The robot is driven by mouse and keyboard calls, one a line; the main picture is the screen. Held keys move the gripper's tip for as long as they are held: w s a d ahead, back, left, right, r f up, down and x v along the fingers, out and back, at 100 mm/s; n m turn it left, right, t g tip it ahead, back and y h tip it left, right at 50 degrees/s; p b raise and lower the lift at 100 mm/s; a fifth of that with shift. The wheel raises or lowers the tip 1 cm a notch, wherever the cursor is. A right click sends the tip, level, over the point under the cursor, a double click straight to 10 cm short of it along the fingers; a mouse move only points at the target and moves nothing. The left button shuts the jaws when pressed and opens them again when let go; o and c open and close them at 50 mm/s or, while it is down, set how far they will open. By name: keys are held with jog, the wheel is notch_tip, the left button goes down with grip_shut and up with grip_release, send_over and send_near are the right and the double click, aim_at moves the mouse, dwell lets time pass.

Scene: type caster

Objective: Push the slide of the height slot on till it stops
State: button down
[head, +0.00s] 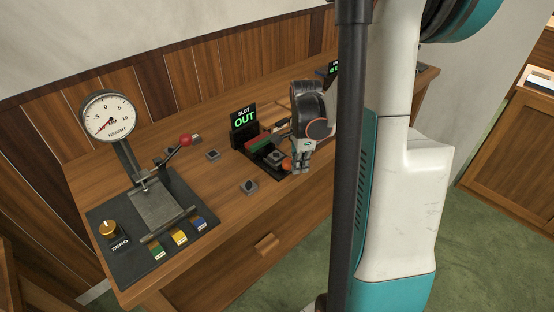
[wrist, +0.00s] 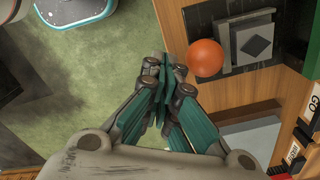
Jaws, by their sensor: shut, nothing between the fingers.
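The height slot stands at the back middle of the bench with a sign (head: 244,117) reading "SLOT OUT" in green. Its slide (head: 275,158) is a grey block with a dark diamond on top; it also shows in the wrist view (wrist: 257,46). An orange ball knob (head: 287,164) sits at the slide's near end and shows in the wrist view (wrist: 205,57). My gripper (head: 301,169) is shut and empty, just to the right of the knob in the head view. In the wrist view its fingertips (wrist: 165,80) are beside the knob, with a small gap seeming to separate them.
A dial gauge (head: 109,117) marked HEIGHT stands on a dark plate at the left, with a red-knobbed lever (head: 185,140) and a brass ZERO knob (head: 108,228). Small dark blocks (head: 249,186) lie on the bench. Trays labelled GO (wrist: 308,106) are beside the slot.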

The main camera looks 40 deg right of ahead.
jog(key=shift+w+a+b, duration=0.2)
jog(key=shift+w+b, duration=0.1)
jog(key=shift+w, duration=1.85)
jog(key=shift+w+a+b, duration=0.15)
jog(key=shift+w+b, duration=0.15)
jog(key=shift+w, duration=1.8)
dwell(3.8)
